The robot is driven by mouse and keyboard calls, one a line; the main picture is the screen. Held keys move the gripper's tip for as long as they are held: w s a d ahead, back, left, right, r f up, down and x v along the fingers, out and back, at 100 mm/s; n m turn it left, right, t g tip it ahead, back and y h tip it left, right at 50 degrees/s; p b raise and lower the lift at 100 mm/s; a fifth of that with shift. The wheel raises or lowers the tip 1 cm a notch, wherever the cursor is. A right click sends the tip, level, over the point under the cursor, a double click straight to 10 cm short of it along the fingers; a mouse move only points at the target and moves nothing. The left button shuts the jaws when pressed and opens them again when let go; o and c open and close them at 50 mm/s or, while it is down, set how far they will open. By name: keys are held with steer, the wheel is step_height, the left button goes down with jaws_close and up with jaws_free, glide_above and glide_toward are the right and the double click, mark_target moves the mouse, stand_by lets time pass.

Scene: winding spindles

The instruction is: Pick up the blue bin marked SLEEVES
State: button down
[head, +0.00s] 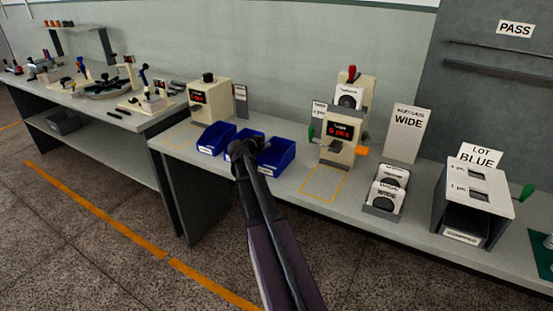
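Several blue bins stand in a row on the bench: a left bin (218,139), a middle bin (251,134) and a right bin (278,156). No label reading SLEEVES can be made out on any of them. My gripper (240,147) is at the middle bin and covers much of its front. The tips look dark and small, and their opening cannot be made out. Whether they touch the bin cannot be told.
A cream machine with a red display (209,98) stands behind the left bin. Another display machine (340,140) is right of the bins, behind a yellow-outlined bare patch (325,184). A card rack (382,203) and a LOT BLUE stand (476,185) are farther right.

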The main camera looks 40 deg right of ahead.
steer(key=shift+r, duration=0.2)
stand_by(0.4)
step_height(320, 180, up, 3)
steer(key=p, duration=0.3)
steer(key=s+a+r+p, duration=0.1)
steer(key=s+a+p, duration=0.1)
steer(key=s+a, duration=0.9)
steer(key=shift+s+r, duration=0.25)
